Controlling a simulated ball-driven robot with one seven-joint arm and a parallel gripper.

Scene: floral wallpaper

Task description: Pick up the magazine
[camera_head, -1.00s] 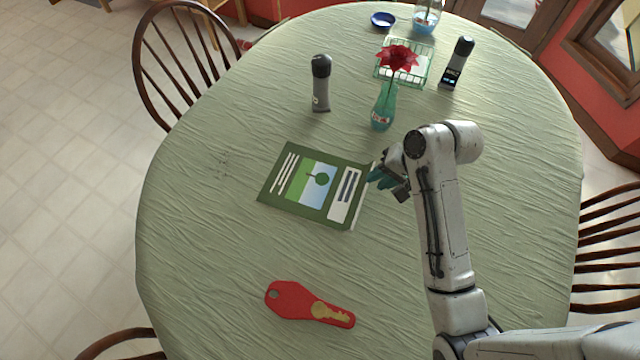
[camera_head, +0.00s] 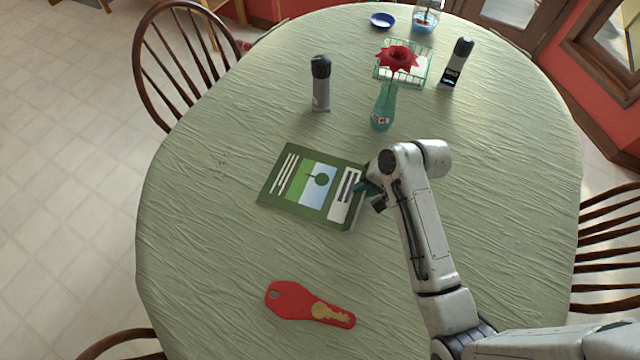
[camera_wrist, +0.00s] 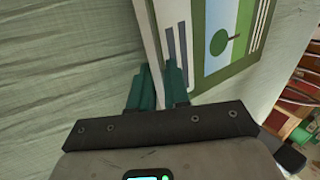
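The magazine (camera_head: 295,195) lies on the table, dark green with a tree picture and white text blocks on its cover. My gripper (camera_head: 362,187) is at its right edge in the head view. In the wrist view, the two teal fingers (camera_wrist: 160,88) are close together, one on each side of the edge of the magazine (camera_wrist: 213,20). The pale page edge fills the narrow gap between them, so my gripper looks shut on it. The fingertips are partly hidden by my wrist in the head view.
A green wire basket (camera_head: 425,78) is behind. Table (camera_head: 200,230) is clear to the left.

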